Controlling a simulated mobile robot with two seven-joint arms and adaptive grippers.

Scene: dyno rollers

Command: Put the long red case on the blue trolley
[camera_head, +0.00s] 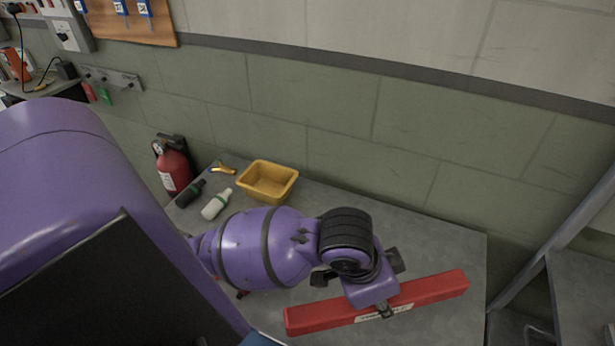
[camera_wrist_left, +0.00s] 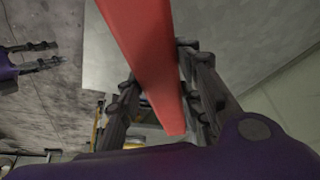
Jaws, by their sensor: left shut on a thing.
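The long red case (camera_head: 430,290), a straight bar with a white label, is at the lower right of the head view, over the grey table. My left gripper (camera_head: 385,310) is shut on it near its middle. In the left wrist view the red case (camera_wrist_left: 150,50) runs between the two dark fingers of my left gripper (camera_wrist_left: 158,70). How far the case is above the tabletop is hard to tell. My right gripper (camera_wrist_left: 48,55) shows at the left of the wrist view, fingers apart and empty. Only a small blue patch (camera_head: 260,340) shows at the bottom edge; I cannot tell whether it is the trolley.
On the grey table (camera_head: 440,245) are a yellow bin (camera_head: 268,181), a white bottle (camera_head: 216,204), a dark bottle (camera_head: 190,194) and a yellow-handled tool (camera_head: 223,169). A red extinguisher (camera_head: 173,168) is by the wall. A grey frame (camera_head: 560,240) stands at the right.

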